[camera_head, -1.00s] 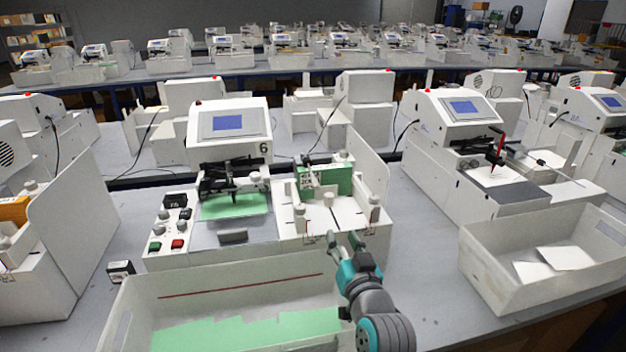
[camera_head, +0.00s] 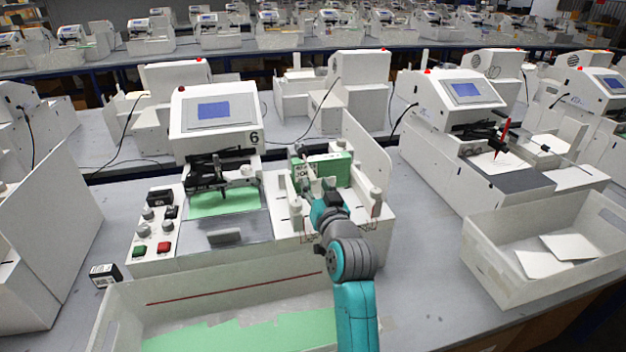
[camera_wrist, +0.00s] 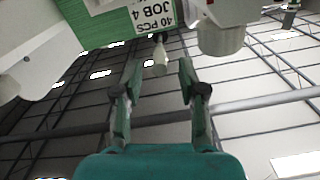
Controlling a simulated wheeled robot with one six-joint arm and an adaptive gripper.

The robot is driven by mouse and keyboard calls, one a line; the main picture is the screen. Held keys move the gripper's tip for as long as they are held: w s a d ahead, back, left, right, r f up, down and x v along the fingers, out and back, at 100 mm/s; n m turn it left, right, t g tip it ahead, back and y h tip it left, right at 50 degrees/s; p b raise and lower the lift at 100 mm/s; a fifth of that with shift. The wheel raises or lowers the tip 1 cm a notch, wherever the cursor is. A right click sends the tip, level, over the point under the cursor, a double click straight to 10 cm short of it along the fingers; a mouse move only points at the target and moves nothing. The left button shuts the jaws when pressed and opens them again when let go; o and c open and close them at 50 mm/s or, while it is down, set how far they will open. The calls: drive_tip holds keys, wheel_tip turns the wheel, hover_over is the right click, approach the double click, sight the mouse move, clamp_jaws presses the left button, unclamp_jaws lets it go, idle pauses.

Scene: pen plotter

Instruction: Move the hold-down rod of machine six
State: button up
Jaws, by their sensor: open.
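Machine six (camera_head: 215,120) stands left of centre with a "6" on its front and a blue screen. On its right side is the feeder (camera_head: 368,165), holding a green card stack (camera_head: 330,170) with a white label. The label reads "40 PCS JOB 4" in the wrist view. A pale knob on a short dark stem, seemingly the hold-down rod's end (camera_wrist: 160,58), shows below the label there. My gripper (camera_wrist: 160,80) is open, with the knob between and just beyond its fingertips. Contact cannot be told. In the head view my gripper (camera_head: 318,203) is before the stack, hiding part of the feeder.
A white bin (camera_head: 235,288) with green cards stands in front of machine six. Another bin (camera_head: 545,245) with white cards is at the right, before a neighbouring machine (camera_head: 455,110). White posts and the feeder's tall side panel are close to my gripper. A small black box (camera_head: 104,275) lies left.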

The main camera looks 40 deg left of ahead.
sight(314, 182)
drive_tip(key=shift+x, duration=1.5)
clamp_jaws()
